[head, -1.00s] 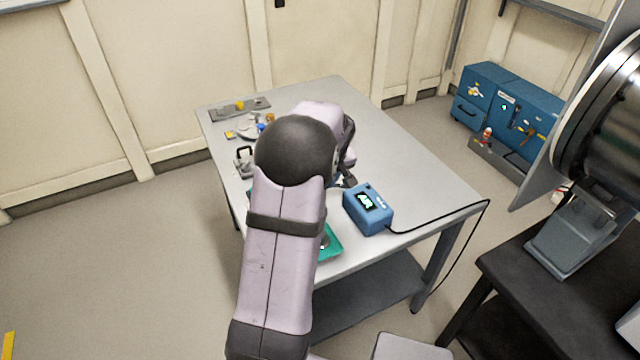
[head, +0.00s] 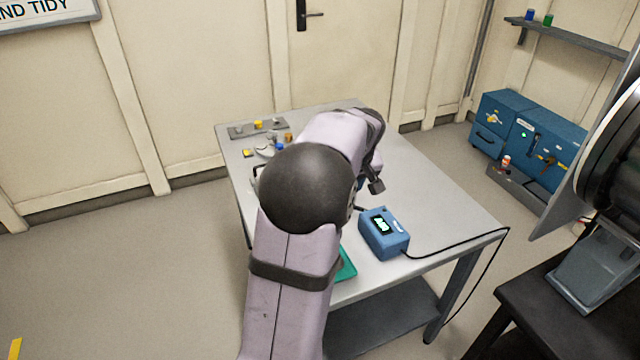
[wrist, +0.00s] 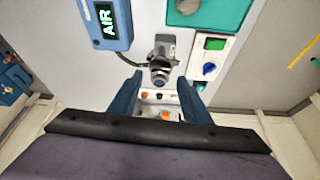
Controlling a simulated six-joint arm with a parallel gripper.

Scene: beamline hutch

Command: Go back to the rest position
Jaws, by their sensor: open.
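My gripper (wrist: 160,82) shows in the wrist view as two dark blue fingers spread apart, with nothing held between them. It hangs above the grey table (head: 440,205). A small metallic fitting (wrist: 161,62) lies beyond the fingertips, apart from them. In the head view my arm reaches over the table and hides most of the gripper and part of the tabletop.
A blue box with a lit AIR display (head: 383,233) stands on the table, its black cable running right; it also shows in the wrist view (wrist: 106,22). A teal mat (head: 346,265) is partly hidden by my arm. A grey rack (head: 243,132) lies at the back left.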

